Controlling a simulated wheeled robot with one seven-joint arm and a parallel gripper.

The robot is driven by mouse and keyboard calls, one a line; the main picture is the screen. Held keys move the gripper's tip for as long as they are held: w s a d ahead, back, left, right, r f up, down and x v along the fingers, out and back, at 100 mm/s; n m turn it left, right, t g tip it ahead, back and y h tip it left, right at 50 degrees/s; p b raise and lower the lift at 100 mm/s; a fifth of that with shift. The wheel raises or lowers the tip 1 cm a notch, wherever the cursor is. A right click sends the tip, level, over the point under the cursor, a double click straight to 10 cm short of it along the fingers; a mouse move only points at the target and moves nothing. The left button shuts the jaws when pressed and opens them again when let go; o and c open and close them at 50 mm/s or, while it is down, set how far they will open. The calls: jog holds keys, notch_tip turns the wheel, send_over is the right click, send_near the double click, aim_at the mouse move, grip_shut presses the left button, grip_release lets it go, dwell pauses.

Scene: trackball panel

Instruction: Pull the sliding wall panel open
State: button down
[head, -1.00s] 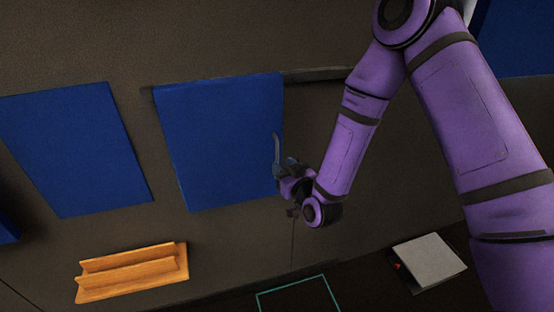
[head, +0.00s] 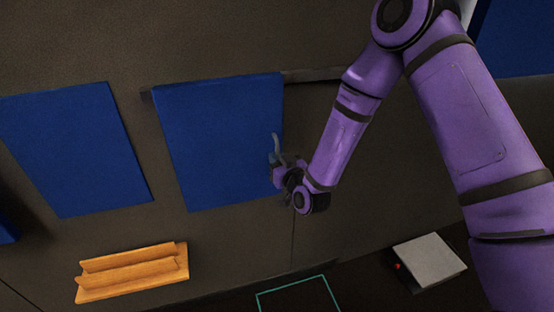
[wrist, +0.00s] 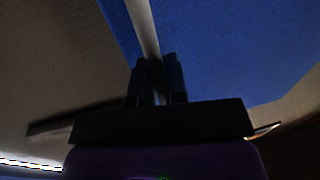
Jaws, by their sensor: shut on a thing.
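The sliding wall panel (head: 220,140) is the middle blue panel on the brown wall in the head view. Its pale upright handle (head: 277,143) stands near its right edge. My gripper (head: 276,163) is at this handle, at the panel's right edge. In the wrist view the blue panel (wrist: 230,50) fills the upper right, and the handle (wrist: 143,28) runs down between the two dark fingers of my gripper (wrist: 156,68), which are shut on it. The handle's lower part is hidden by the fingers.
A dark rail (head: 318,75) runs along the panel's top and to its right. Another blue panel (head: 75,150) is on the left. An orange wooden shelf (head: 132,271) sits below. A grey box (head: 430,260) is at lower right. Wall right of the panel is bare behind my arm.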

jog(key=w+d, duration=0.3)
jog(key=d, duration=0.8)
jog(key=w+d, duration=0.3)
jog(key=d, duration=0.8)
jog(key=w+d, duration=0.3)
jog(key=d, duration=0.8)
jog(key=shift+w, duration=0.15)
jog(key=shift+f, duration=0.1)
jog(key=c, duration=1.2)
grip_release()
jog(key=v, duration=1)
jog(key=shift+s+d, duration=0.15)
jog(key=shift+s, duration=0.2)
